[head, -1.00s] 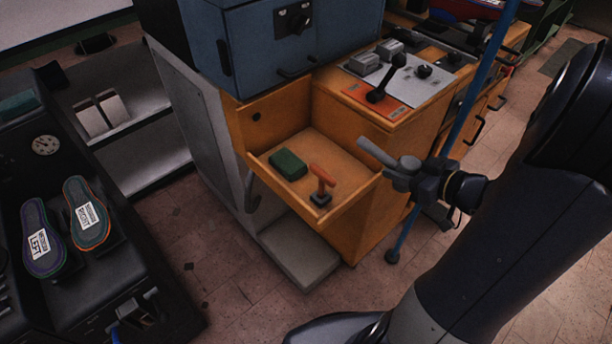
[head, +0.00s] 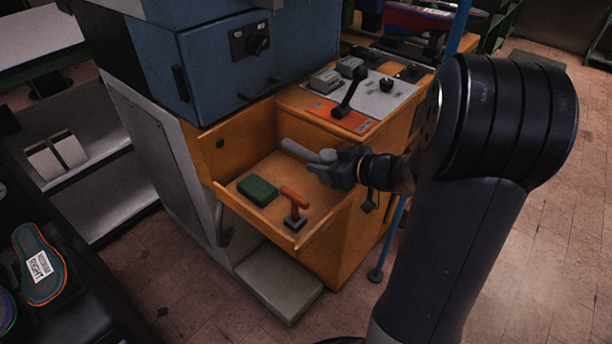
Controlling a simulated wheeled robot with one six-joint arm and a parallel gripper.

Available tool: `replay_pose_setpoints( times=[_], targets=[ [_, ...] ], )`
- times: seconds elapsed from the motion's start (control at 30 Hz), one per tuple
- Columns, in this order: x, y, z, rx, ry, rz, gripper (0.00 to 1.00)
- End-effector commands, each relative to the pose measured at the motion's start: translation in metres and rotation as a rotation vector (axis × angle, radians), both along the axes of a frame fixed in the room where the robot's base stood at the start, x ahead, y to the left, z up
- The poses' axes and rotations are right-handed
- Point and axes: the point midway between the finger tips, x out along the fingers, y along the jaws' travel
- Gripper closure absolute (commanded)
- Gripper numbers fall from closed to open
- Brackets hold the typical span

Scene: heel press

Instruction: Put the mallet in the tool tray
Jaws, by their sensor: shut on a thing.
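My gripper (head: 333,165) is shut on the mallet (head: 299,150), whose grey, rounded bar sticks out to the left of the jaws. The rest of the mallet is hard to make out against the dark wrist. The tool tray (head: 262,223) is the open orange tray on the front of the orange cabinet. It holds a green block (head: 258,190) and an orange-handled tool (head: 295,200) with a dark base. In the picture, the mallet overlaps the back right part of the tray; it appears raised above its floor, but the exact height is unclear.
A blue cabinet (head: 255,60) stands behind and above the tray. A control panel with a black lever (head: 349,95) is right of it. A blue pole (head: 390,240) stands beside my arm. A grey step (head: 280,282) lies below. The tray's middle floor is bare.

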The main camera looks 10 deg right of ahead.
Motion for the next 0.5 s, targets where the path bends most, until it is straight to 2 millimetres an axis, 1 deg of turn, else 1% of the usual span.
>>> replay_pose_setpoints(
  times=[0.03,0.1,0.2,0.27,0.3,0.33,0.5],
  targets=[
    [0.011,0.009,-0.001,-0.001,-0.005,0.007,0.99],
    [0.022,0.018,-0.001,0.0,-0.003,0.006,0.99],
    [0.038,0.028,0.0,0.0,-0.003,0.004,0.99],
    [0.045,0.033,0.0,-0.001,-0.004,0.003,0.99],
    [0.043,0.031,-0.011,0.002,0.0,-0.001,0.99],
    [0.043,0.03,-0.015,0.003,0.001,-0.002,0.99],
    [0.043,0.03,-0.022,0.002,-0.001,-0.001,0.99]
  ],
)
